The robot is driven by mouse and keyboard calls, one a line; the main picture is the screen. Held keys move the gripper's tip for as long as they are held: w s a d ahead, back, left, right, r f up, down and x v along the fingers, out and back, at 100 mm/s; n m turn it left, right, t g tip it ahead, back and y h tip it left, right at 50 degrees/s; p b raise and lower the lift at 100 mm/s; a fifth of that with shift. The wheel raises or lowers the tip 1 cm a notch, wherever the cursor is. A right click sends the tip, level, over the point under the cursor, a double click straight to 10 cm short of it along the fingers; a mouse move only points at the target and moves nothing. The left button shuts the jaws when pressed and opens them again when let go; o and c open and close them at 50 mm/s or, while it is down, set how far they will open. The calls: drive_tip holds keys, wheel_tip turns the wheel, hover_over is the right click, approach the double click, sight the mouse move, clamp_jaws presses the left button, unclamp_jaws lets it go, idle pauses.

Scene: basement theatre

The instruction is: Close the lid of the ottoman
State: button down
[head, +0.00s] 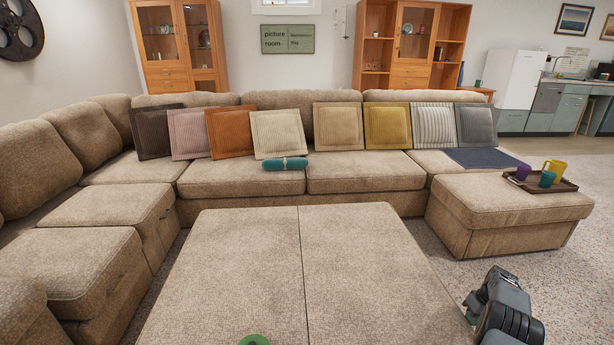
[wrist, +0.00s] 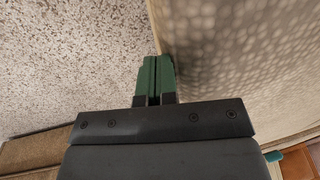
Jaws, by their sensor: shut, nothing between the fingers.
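A large beige fabric ottoman (head: 300,270) fills the front middle of the head view, its broad top split by a seam. Its near end is cut off by the frame, and I cannot tell from this angle how far its lid is open. My gripper's green fingers (wrist: 158,62) are together and empty in the wrist view. They are beside a beige fabric surface (wrist: 235,60), close to its edge; whether they touch it is unclear.
A beige sectional sofa (head: 245,180) with several cushions and a teal bolster (head: 285,164) wraps behind and left. A beige block seat (head: 510,200) at right bears a tray (head: 565,186) with cups. Speckled floor (head: 425,250) is clear right of the ottoman.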

wheel_tip(320, 180, up, 14)
drive_tip(key=d+p, duration=0.2)
drive_tip(key=p, duration=0.1)
drive_tip(key=shift+w+d+f+p, duration=0.15)
drive_tip(key=shift+d+p, duration=0.15)
drive_tip(key=shift+p, duration=0.05)
drive_tip(key=a+r+h+p, duration=0.1)
drive_tip(key=a+r+p, duration=0.45)
drive_tip(key=r, duration=0.55)
drive_tip(key=a+r+t+p, duration=0.1)
drive_tip(key=a+r+p, duration=0.3)
drive_tip(key=a+r, duration=0.55)
drive_tip(key=a+r+h+p, duration=0.1)
drive_tip(key=a+r+p, duration=0.35)
drive_tip(key=r, duration=0.95)
drive_tip(key=s+a+r+t+p, duration=0.1)
drive_tip(key=s+a+r+p, duration=0.7)
drive_tip(key=s, duration=0.4)
drive_tip(key=s+a+r+m+t+p, duration=0.1)
drive_tip(key=s+a+r+p, duration=0.7)
drive_tip(key=s+a, duration=0.2)
drive_tip(key=shift+s+a+r+t, duration=0.25)
drive_tip(key=shift+s+r+t, duration=0.15)
drive_tip(key=shift+s, duration=0.75)
